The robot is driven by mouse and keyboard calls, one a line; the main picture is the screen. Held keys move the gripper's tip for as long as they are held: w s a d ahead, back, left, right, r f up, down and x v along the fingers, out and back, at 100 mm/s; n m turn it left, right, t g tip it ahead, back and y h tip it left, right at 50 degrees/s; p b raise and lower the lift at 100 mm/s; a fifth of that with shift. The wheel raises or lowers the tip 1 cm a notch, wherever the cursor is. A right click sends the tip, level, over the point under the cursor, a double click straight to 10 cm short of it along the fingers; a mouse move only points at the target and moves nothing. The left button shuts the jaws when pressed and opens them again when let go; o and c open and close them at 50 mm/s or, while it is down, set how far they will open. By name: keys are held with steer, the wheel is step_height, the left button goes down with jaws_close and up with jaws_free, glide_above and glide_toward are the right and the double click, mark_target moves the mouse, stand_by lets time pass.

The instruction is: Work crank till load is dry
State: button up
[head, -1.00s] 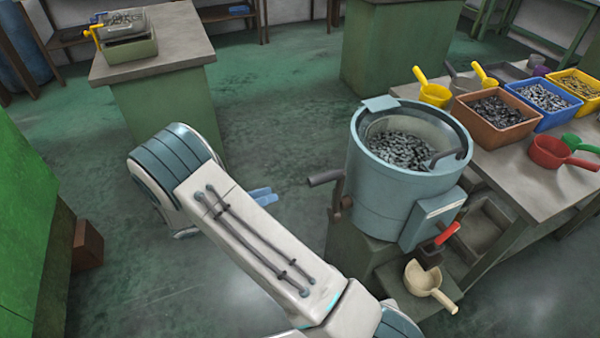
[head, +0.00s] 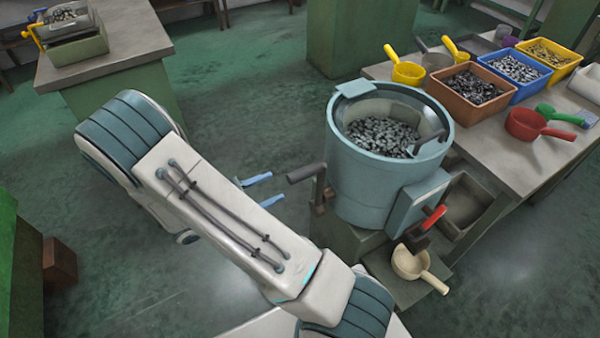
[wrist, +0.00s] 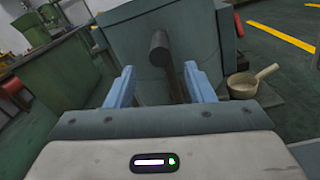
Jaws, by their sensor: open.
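The pale blue-grey drum machine (head: 365,190) stands right of my arm in the head view, with a load of dark metal pieces (head: 382,137) inside its open top. Its crank (head: 305,174) sticks out from the left side with a dark grip. My gripper (head: 258,189) is open and empty, its two blue fingers pointing toward the crank from the left, a short gap away. In the wrist view the crank grip (wrist: 159,48) rises between and beyond the fingers of my gripper (wrist: 157,85). I cannot tell from the pictures whether the load is wet or dry.
A cream scoop (head: 412,264) sits below the drum's red-handled outlet (head: 433,217). A workbench (head: 500,147) at right holds orange, blue and yellow bins and several scoops. Another bench (head: 100,50) stands at back left. Green floor lies open between.

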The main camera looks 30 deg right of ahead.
mark_target(299, 176)
steer(key=d, duration=0.8)
steer(key=shift+w+d+p, duration=0.15)
steer(key=shift+d+p, duration=0.15)
steer(key=shift+d, duration=0.1)
jaws_close()
steer(key=shift+d, duration=0.1)
